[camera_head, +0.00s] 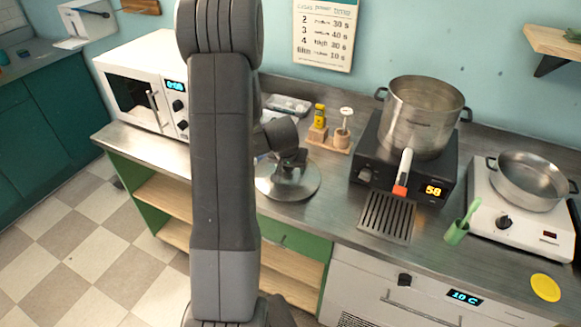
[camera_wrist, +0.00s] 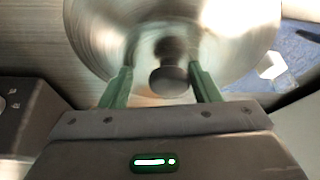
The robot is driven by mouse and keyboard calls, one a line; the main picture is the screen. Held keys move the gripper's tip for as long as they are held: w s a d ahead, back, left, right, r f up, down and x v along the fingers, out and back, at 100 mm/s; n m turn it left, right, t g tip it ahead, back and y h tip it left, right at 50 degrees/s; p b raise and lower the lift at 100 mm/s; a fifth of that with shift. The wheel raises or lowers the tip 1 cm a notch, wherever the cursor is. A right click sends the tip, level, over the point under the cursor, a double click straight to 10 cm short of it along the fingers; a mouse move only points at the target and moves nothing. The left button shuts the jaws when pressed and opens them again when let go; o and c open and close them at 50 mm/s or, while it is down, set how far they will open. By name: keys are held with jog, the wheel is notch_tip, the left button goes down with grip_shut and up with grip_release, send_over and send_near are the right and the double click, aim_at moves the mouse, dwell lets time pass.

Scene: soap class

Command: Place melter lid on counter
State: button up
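The melter lid (camera_head: 290,188) is a round shiny metal disc lying flat on the counter (camera_head: 333,198), near its front edge. Its dark knob (camera_wrist: 168,78) shows in the wrist view, above the blurred metal of the lid (camera_wrist: 105,35). My gripper (camera_head: 289,164) is over the lid, pointing down. In the wrist view its green fingers (camera_wrist: 160,72) stand on both sides of the knob, with a visible gap on each side. The tall steel melter pot (camera_head: 420,118) is uncovered on the black heater (camera_head: 370,150). My arm hides part of the counter left of the lid.
A white microwave (camera_head: 125,85) stands at the left.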

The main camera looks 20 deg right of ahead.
jog(key=shift+a, duration=0.1)
jog(key=v, duration=1.2)
jog(key=shift+w, duration=0.1)
dwell(1.8)
